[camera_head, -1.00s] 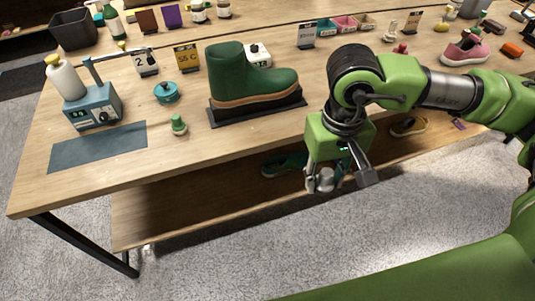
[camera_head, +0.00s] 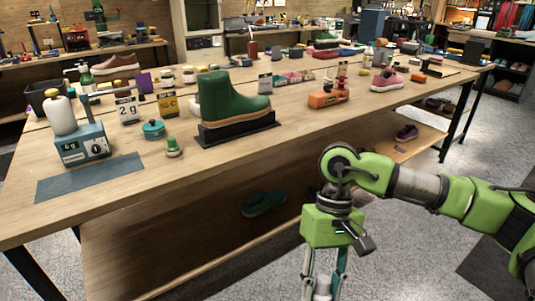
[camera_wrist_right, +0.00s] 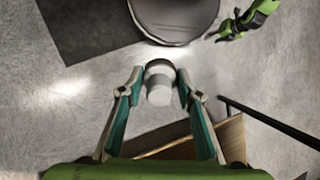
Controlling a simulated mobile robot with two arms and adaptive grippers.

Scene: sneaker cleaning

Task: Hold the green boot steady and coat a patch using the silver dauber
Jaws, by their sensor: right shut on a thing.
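The green boot (camera_head: 228,101) stands upright on a black stand (camera_head: 240,130) on the wooden table in the head view. My right gripper (camera_head: 322,287) hangs in front of the table edge, to the right of and below the boot, clear of it. In the right wrist view its two fingers (camera_wrist_right: 158,85) are shut on a short silver-white cylinder, which looks like the silver dauber (camera_wrist_right: 159,92). Its lower end is hard to make out. My left gripper (camera_wrist_right: 226,32) shows small in the right wrist view's top right; its finger opening is unclear. It is outside the head view.
Left of the boot are a scale (camera_head: 83,145) bearing a white bottle (camera_head: 60,113), a teal pot (camera_head: 153,129), a green-topped piece (camera_head: 173,147) and a grey mat (camera_head: 90,178). An orange holder (camera_head: 328,98) stands to the right. A shelf (camera_head: 190,255) lies below.

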